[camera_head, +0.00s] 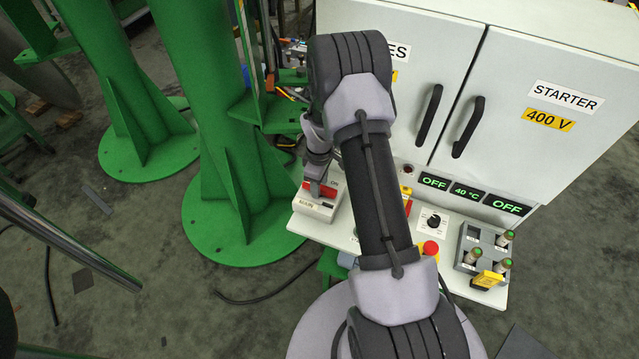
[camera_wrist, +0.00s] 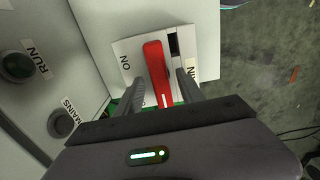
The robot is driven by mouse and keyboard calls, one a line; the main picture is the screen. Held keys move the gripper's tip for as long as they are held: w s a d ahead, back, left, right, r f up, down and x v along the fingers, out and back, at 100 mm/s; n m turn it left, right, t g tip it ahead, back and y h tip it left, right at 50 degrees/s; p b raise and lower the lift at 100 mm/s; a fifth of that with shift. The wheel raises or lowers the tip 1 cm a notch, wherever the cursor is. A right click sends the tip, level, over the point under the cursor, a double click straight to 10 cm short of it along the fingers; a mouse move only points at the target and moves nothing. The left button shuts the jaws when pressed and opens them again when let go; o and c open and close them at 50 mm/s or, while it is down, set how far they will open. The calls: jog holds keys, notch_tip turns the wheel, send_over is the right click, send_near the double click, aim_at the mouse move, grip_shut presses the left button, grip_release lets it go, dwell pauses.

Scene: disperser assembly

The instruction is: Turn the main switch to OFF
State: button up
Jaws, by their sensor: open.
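The main switch (camera_head: 316,207) is a pale box with a red handle on the left end of the panel's shelf. In the wrist view its red handle (camera_wrist: 155,65) lies lengthwise on a white plate, with a white mark near its lower end. The word ON is on the plate left of the handle; lettering on the right is partly hidden by a finger. My gripper (camera_wrist: 160,78) is open, with one finger on each side of the handle. I cannot tell whether either finger touches it. In the head view my gripper (camera_head: 317,187) hides part of the switch.
The white cabinet (camera_head: 545,110) with black door handles stands behind the shelf. On the shelf are a red emergency button (camera_head: 430,248), a rotary knob (camera_head: 433,220) and a grey holder (camera_head: 471,244) with green-topped parts. Green columns (camera_head: 225,215) stand at left.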

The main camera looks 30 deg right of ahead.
jog(key=shift+r, duration=0.1)
notch_tip(320, 180, up, 17)
jog(key=p, duration=0.4)
jog(key=shift+p, duration=0.4)
jog(key=shift+r, duration=0.1)
